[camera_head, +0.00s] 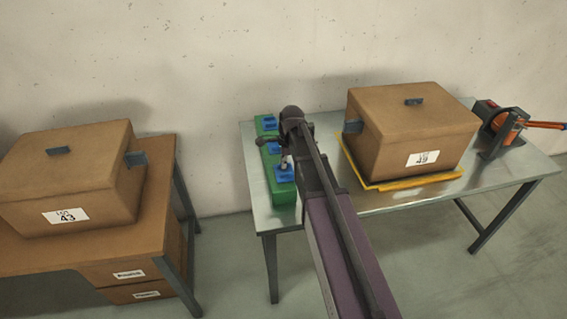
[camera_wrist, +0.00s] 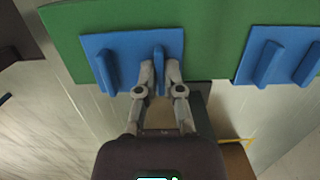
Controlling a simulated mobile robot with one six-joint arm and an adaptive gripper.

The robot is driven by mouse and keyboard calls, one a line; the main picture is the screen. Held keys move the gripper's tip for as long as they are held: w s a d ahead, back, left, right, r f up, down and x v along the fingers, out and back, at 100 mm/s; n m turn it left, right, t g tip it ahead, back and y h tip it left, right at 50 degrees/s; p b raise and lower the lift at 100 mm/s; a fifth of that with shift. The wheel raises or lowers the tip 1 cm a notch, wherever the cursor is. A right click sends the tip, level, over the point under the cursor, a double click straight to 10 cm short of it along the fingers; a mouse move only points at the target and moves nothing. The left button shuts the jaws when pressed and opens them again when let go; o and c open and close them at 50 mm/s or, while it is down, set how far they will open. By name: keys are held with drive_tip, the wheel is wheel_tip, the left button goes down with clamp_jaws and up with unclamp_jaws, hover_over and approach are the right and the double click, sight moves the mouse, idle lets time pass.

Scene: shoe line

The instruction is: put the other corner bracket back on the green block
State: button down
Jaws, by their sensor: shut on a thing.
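The green block (camera_head: 284,191) lies along the left end of the metal table, with blue corner brackets on its top. The near blue bracket (camera_head: 285,176) is at the block's front end; it also shows in the wrist view (camera_wrist: 123,52) as a flat plate with two upright ribs. My gripper (camera_wrist: 160,78) is shut on the right rib of this bracket. The bracket lies over the green block's edge area; whether it is fully seated I cannot tell. Another blue bracket (camera_wrist: 280,62) is to its right in the wrist view. My arm partly hides the middle bracket (camera_head: 273,148).
A brown box (camera_head: 400,130) marked 49 stands on a yellow tray (camera_head: 390,187) right of the block. An orange and black device (camera_head: 505,128) is at the table's right end. A box (camera_head: 70,180) marked 43 sits on a brown desk at left. A gap separates desk and table.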

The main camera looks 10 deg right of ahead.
drive_tip(key=shift+f, duration=0.15)
idle(0.3)
drive_tip(key=shift+c, duration=1.5)
unclamp_jaws()
drive_tip(key=shift+r, duration=0.2)
drive_tip(key=shift+r+p, duration=3.35)
drive_tip(key=shift+p, duration=0.05)
drive_tip(key=shift+s, duration=0.1)
